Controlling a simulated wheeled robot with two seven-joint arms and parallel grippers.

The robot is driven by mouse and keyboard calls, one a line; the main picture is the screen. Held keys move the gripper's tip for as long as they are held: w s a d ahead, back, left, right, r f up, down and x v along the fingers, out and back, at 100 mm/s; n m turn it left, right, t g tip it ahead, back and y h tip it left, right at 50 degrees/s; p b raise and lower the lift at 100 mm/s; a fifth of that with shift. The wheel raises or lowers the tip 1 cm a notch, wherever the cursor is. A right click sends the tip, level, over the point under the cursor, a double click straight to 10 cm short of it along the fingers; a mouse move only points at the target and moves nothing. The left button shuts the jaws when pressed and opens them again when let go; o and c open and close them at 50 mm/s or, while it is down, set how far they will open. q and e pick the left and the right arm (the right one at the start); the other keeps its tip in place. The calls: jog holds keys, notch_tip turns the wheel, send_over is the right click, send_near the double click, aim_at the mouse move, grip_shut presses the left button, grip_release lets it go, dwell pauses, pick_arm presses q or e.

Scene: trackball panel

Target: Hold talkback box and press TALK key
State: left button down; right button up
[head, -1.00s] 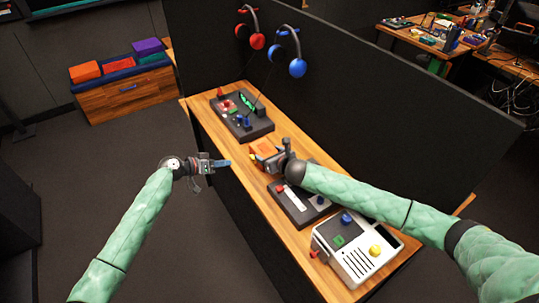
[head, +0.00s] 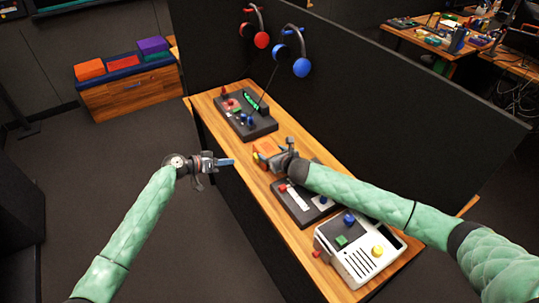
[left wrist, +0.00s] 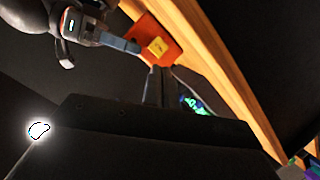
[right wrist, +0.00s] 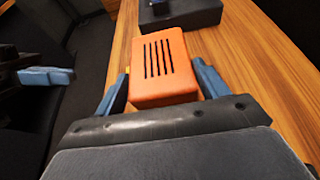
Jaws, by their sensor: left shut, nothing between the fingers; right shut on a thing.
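The talkback box is a small orange box (head: 263,147) near the middle of the desk's left edge, partly hidden by my right gripper (head: 270,158). The right wrist view shows its slotted face (right wrist: 160,60) between the two blue fingers, which are shut on it. I cannot tell whether it touches the desk. The yellow TALK key (left wrist: 158,47) is on its side facing my left gripper. My left gripper (head: 231,162) is shut and empty, left of the box and apart from it, pointing towards it. It also shows at the left of the right wrist view (right wrist: 45,76).
Another dark control panel (head: 262,130) lies at the far end. A black partition with red and blue headsets (head: 301,67) stands behind. Open floor lies left.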

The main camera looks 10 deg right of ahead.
aim_at(254, 159)
pick_arm(q)
jog(key=shift+s+a+f+m+t+y, duration=0.3)
jog(key=shift+f+t+y, duration=0.2)
jog(key=shift+t+y, duration=0.6)
jog(key=shift+s+a+f+m+t+y, duration=0.15)
jog(key=shift+s+f+t+y, duration=0.35)
jog(key=shift+t+y, duration=0.6)
jog(key=shift+s+a+f+m+t+y, duration=0.1)
jog(key=shift+s+f+m+t+y, duration=0.15)
jog(key=shift+f+t+y, duration=0.8)
jog(key=shift+r+g+y, duration=0.25)
jog(key=shift+r+y, duration=0.1)
jog(key=shift+r, duration=0.15)
jog(key=shift+w+d, duration=0.6)
jog(key=shift+d, duration=0.75)
jog(key=shift+w+d, duration=0.6)
jog(key=shift+d, duration=0.75)
jog(key=shift+w+d, duration=0.6)
jog(key=shift+d, duration=0.75)
jog(key=shift+w+d, duration=0.2)
jog(key=shift+d, duration=0.3)
jog(key=shift+w+d, duration=0.2)
jog(key=shift+d, duration=0.25)
jog(key=shift+a, duration=0.1)
jog(key=shift+s+a, duration=0.45)
jog(key=shift+a, duration=0.4)
